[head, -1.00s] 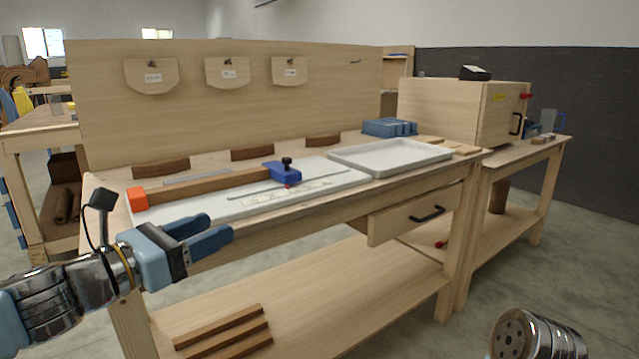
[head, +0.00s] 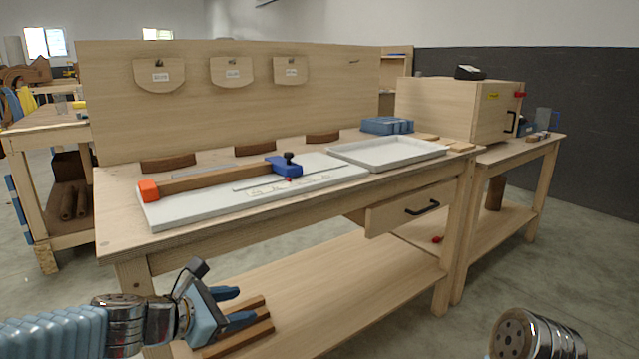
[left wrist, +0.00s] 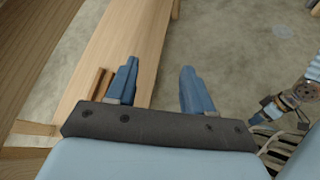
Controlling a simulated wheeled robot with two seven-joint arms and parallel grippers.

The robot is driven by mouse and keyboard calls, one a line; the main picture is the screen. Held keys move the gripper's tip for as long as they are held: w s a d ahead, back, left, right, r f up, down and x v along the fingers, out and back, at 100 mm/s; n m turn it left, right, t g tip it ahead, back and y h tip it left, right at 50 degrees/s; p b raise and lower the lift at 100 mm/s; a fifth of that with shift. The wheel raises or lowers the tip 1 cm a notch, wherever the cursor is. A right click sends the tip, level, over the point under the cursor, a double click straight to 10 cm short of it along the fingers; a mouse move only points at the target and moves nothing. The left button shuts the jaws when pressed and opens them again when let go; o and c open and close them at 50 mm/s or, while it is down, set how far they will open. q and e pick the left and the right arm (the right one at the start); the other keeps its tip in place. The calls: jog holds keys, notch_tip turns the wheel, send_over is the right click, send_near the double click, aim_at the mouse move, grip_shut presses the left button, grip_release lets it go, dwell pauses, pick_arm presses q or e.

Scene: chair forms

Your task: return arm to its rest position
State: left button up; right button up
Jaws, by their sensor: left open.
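My left gripper (head: 236,306) is low at the front left in the head view, in front of the workbench and below its top. Its two blue fingers are apart with nothing between them; the left wrist view shows the same open jaws (left wrist: 155,90) over the floor and lower shelf edge. In the head view the fingers partly cover wooden strips on the lower shelf; I cannot tell if they touch. Part of my right arm (head: 535,335) shows at the bottom right. Its gripper is out of view there.
The workbench top (head: 120,235) holds a white board (head: 200,207) with a wooden bar, orange block and blue clamp, plus a white tray (head: 390,153). Wooden strips (head: 240,340) lie on the lower shelf (head: 350,275). A drawer (head: 410,207) stands partly out. Floor is clear at right.

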pick_arm(q)
jog(key=s+f+m+g+y, duration=0.25)
jog(key=f+m, duration=0.25)
jog(key=f, duration=0.8)
jog(key=s+f+m+g+y, duration=0.2)
jog(key=f+m+g, duration=0.15)
jog(key=f, duration=1.05)
jog(key=s+d+f+m+g, duration=0.1)
jog(key=s+d+f+m, duration=0.1)
jog(key=s+f+m, duration=0.5)
jog(key=s+d+f+m+g, duration=0.2)
jog(key=s+f+m, duration=0.5)
jog(key=f, duration=0.3)
jog(key=shift+s+d+h, duration=0.4)
jog(key=shift+h, duration=0.05)
